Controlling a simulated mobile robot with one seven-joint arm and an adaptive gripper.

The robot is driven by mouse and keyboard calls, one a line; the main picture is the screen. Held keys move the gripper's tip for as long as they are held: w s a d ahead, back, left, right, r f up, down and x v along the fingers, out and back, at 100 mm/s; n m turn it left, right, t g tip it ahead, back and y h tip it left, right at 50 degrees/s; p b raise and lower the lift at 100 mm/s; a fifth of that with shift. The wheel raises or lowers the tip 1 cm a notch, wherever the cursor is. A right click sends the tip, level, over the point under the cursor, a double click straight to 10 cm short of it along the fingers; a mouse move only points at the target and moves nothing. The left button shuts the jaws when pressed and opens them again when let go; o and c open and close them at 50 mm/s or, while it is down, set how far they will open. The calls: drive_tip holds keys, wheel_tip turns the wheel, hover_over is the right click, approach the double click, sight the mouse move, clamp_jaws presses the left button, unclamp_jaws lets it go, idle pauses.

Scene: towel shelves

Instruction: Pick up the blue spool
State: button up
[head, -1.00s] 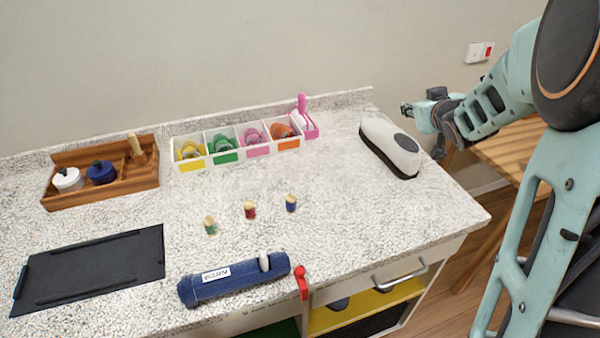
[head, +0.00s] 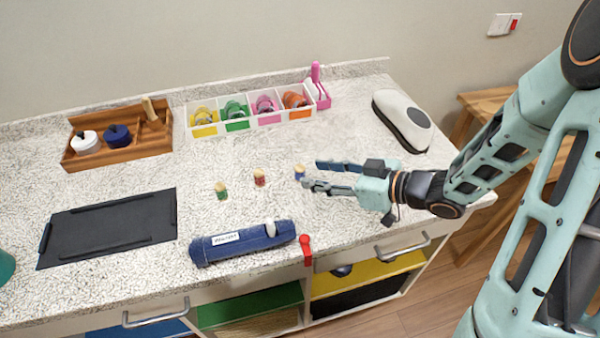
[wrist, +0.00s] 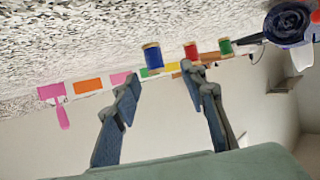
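The blue spool (head: 299,173) stands upright on the speckled counter, rightmost of three spools in the head view. My gripper (head: 314,175) is just to its right, fingers pointing at it. In the wrist view the blue spool (wrist: 153,57) shows beyond the fingertips, in the gap between them. My gripper (wrist: 160,75) is open and empty there, its two blue-padded fingers well apart. I cannot tell whether a fingertip touches the spool.
A red spool (head: 259,178) and a green spool (head: 221,190) stand left of the blue one. A blue cylinder (head: 243,241) lies in front. A white bin row (head: 217,130) stands behind. A white-and-black device (head: 402,120) sits at the back right.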

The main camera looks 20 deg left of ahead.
sight(300, 170)
drive_tip(key=x, duration=0.6)
drive_tip(key=shift+w+f, duration=0.2)
drive_tip(key=shift+w, duration=0.1)
drive_tip(key=shift+c, duration=0.3)
drive_tip(key=c, duration=0.9)
